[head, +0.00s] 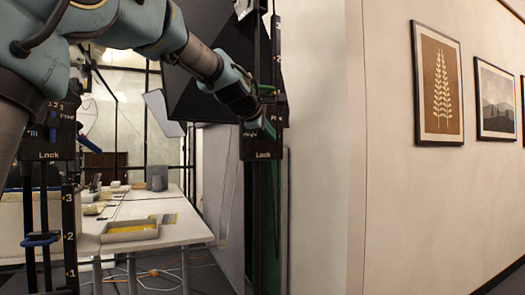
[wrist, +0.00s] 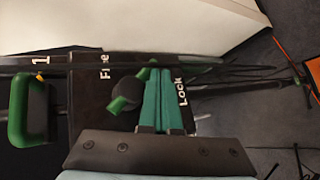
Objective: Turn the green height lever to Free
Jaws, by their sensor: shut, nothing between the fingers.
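The green height lever (wrist: 122,104) shows in the wrist view as a short green arm on a round dark hub, on a black panel (wrist: 88,112). The panel reads "Free" at the upper left of the hub and "Lock" to its right. My gripper (wrist: 161,72), with teal-green fingers, is shut and empty, just right of the hub, between it and "Lock". I cannot tell whether the fingers touch the lever. In the head view my gripper (head: 268,124) is at the right-hand panel (head: 262,150), hiding part of it.
A second green handle (wrist: 30,110) sits beside a "1" mark in the wrist view. A left panel (head: 48,148) with a blue handle (head: 40,240) stands in front of a white table (head: 180,236). A white wall (head: 390,200) with framed pictures stands right.

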